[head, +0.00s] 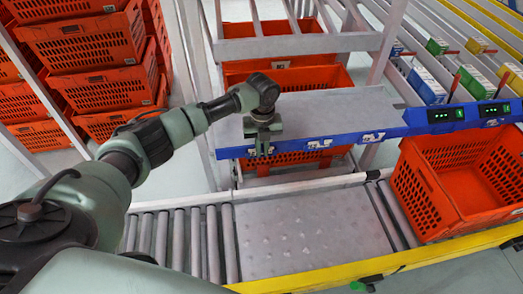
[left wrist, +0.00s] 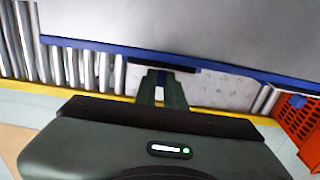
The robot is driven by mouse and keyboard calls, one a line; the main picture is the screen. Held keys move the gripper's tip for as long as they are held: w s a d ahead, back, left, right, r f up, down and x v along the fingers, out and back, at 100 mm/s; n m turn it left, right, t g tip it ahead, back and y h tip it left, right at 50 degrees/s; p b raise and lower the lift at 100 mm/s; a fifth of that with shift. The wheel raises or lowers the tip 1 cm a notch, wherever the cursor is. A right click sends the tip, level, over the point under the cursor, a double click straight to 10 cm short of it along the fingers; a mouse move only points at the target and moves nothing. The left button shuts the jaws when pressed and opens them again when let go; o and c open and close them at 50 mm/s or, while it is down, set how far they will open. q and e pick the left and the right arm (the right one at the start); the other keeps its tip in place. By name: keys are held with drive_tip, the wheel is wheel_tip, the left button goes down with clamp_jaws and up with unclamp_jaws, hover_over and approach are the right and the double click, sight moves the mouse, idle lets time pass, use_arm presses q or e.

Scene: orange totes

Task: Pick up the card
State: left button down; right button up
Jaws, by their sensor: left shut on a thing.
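My left gripper (head: 262,150) reaches down at the blue front rail (head: 300,148) of the grey shelf, near the rail's left end. It is shut on a small card, of which little shows between the fingers. In the left wrist view the gripper's fingers (left wrist: 160,88) stand close together at the blue rail, with a dark strip (left wrist: 125,64) across their tips. I cannot tell whether the card is clear of the rail. Other white-and-blue labels (head: 320,143) sit along the rail to the right. My right gripper is not in view.
A roller conveyor (head: 180,235) with a grey plate (head: 310,235) runs below the shelf. An orange tote (head: 470,180) stands on it at the right. Stacked orange totes (head: 90,60) fill the left back. Sloped lanes with small boxes (head: 427,85) are at the upper right.

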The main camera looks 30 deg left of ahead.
sight(262, 149)
use_arm(q)
drive_tip(key=shift+r, duration=0.1)
wheel_tip(262, 149, up, 20)
drive_tip(key=shift+b, duration=0.35)
idle(0.7)
